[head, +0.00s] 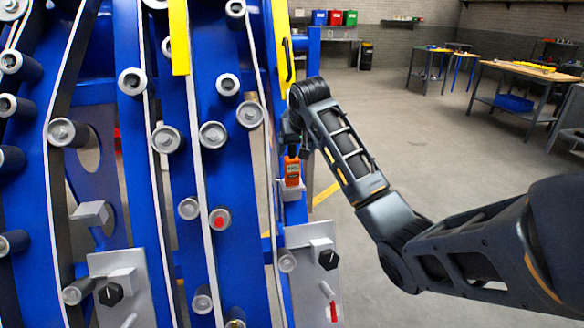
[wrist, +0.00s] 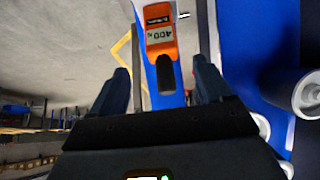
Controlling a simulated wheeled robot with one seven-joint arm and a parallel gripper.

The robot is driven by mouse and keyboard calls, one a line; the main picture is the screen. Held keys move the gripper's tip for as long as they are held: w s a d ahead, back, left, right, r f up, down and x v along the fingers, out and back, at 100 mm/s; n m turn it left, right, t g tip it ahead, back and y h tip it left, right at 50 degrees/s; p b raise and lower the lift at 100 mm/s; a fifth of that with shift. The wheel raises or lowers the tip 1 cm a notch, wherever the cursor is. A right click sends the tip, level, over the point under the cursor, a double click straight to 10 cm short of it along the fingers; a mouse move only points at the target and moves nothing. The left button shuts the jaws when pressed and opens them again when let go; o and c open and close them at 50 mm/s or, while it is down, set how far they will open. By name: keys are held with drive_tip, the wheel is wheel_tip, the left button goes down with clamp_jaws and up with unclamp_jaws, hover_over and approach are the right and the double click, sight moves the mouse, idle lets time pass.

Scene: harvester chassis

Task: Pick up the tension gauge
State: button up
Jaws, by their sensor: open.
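The tension gauge (head: 292,171) is a small orange device on the right side of the blue chassis, just below my gripper (head: 291,142) in the head view. In the wrist view the gauge (wrist: 160,35) shows a light display reading 400 and a dark stub at its near end. My gripper (wrist: 163,85) is open, with one dark finger to each side of the stub. The fingers look apart from the gauge, and nothing is held. How deep the gauge sits between the fingers is hard to tell.
The blue harvester chassis (head: 225,75) with grey rollers and pale belts fills the left of the head view. A grey roller (wrist: 308,94) is close on the right in the wrist view. Workbenches (head: 525,72) stand far off at the right, with open floor (head: 400,140) between.

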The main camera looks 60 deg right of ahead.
sight(293, 155)
drive_tip(key=shift+w+p+x, duration=0.15)
drive_tip(key=shift+p+x, duration=0.15)
drive_tip(key=shift+x, duration=1.3)
drive_tip(key=shift+w+p+x, duration=0.1)
drive_tip(key=shift+p+x, duration=0.2)
drive_tip(key=shift+x, duration=1.25)
drive_tip(key=shift+r, duration=0.15)
drive_tip(key=shift+c, duration=0.4)
drive_tip(key=shift+r, duration=0.1)
drive_tip(key=c, duration=1.2)
